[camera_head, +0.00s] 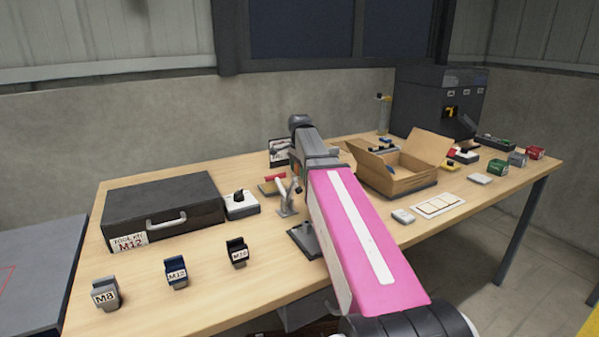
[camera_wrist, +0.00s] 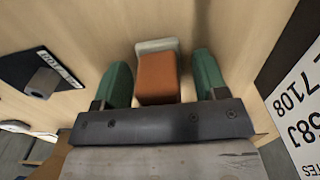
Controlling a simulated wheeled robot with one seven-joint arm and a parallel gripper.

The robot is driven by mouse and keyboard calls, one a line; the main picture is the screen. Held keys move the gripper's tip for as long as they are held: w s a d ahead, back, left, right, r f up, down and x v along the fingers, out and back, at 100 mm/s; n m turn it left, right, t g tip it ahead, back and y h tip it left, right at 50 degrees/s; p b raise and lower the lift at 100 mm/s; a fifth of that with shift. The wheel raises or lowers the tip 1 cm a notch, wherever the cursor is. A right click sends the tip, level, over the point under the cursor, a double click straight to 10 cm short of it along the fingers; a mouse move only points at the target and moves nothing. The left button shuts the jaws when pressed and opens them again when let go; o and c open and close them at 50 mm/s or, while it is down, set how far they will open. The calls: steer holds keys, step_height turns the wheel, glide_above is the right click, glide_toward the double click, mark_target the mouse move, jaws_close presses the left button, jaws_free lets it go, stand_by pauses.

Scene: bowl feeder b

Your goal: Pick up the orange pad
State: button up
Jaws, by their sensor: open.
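The orange pad (camera_wrist: 156,78) shows in the wrist view as a rounded orange block with a pale grey part (camera_wrist: 157,45) at its far end. My gripper (camera_wrist: 161,64) is open, with one green finger on each side of the pad. A gap shows between each finger and the pad, wider on the right. How far the fingertips are above the table is hard to tell. In the head view my pink arm reaches over the table and covers most of the area under the gripper, so I cannot make out the pad there.
In the wrist view a black labelled plate (camera_wrist: 45,72) lies left and a white printed label (camera_wrist: 300,105) right. In the head view the wooden table (camera_head: 215,285) holds a black tool case (camera_head: 165,205), labelled holders, a toggle clamp (camera_head: 285,200) and an open cardboard box (camera_head: 398,180).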

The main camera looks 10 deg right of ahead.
steer(key=c, duration=0.9)
steer(key=shift+r, duration=0.15)
steer(key=shift+r, duration=0.5)
steer(key=r, duration=0.2)
steer(key=s+r, duration=0.1)
steer(key=shift+a+r, duration=0.25)
steer(key=shift+a, duration=0.05)
steer(key=s+a+r, duration=0.2)
steer(key=s, duration=0.1)
steer(key=s+a+r, duration=0.1)
steer(key=s+r, duration=0.1)
steer(key=s, duration=0.1)
steer(key=s+a+r, duration=0.2)
steer(key=s, duration=0.1)
steer(key=shift+a+r, duration=0.15)
steer(key=shift+a, duration=0.15)
steer(key=shift+o, duration=0.5)
